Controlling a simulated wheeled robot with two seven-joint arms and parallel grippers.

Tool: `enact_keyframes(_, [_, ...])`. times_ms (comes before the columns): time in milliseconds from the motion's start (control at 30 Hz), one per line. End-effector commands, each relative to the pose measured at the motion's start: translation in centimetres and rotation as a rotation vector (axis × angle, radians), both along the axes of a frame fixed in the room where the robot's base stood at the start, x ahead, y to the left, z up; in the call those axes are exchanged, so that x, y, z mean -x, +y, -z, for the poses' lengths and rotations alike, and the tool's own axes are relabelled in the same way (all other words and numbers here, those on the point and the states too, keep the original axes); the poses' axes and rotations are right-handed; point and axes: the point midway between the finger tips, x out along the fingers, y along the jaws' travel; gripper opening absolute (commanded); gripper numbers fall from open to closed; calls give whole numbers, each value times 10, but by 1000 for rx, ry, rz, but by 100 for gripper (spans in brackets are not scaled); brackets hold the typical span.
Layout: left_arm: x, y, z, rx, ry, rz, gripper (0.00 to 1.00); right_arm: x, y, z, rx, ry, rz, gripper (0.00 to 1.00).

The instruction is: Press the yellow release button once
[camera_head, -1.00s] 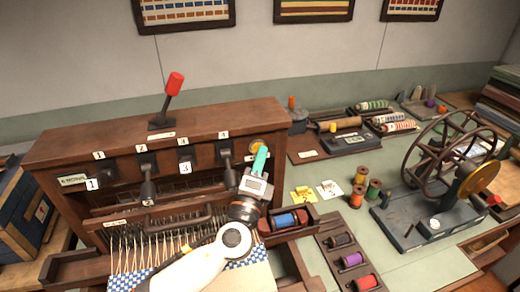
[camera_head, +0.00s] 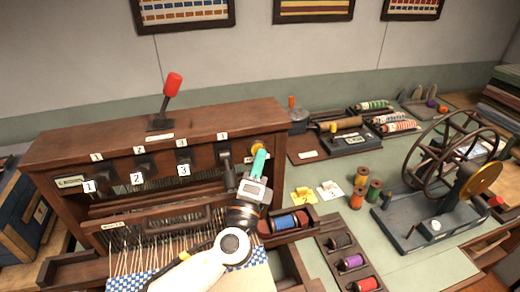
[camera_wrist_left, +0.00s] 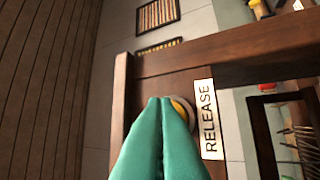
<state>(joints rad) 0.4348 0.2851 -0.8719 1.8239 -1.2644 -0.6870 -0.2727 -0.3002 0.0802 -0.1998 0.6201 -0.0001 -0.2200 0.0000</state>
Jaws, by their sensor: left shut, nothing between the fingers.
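The yellow release button (camera_head: 257,147) is round and sits on the right end of the loom's wooden front. In the left wrist view the button (camera_wrist_left: 181,107) shows as a yellow sliver in a pale ring, mostly hidden behind my fingertips. A white RELEASE label (camera_wrist_left: 208,120) is beside it. My left gripper (camera_head: 262,153) has teal fingers, shut and empty, with the tips at the button. In the wrist view its tips (camera_wrist_left: 165,101) overlap the button; I cannot tell how far it is pressed. My right gripper is not in view.
The wooden loom (camera_head: 150,141) has numbered levers and a red-knobbed lever (camera_head: 172,85) on top. A spool tray (camera_head: 290,224) stands right of my left wrist. Spools, cards and a wheeled winder (camera_head: 440,200) occupy the table further right.

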Motion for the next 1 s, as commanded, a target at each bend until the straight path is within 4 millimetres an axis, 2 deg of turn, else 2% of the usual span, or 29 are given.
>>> enact_keyframes(400, [5, 1, 2, 0, 2, -4, 0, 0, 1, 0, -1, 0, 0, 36])
enact_keyframes(800, [42, -13, 2, 1, 4, 2, 0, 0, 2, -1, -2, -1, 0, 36])
enact_keyframes(1000, [52, -16, 1, 0, 2, 2, 0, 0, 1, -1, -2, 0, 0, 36])
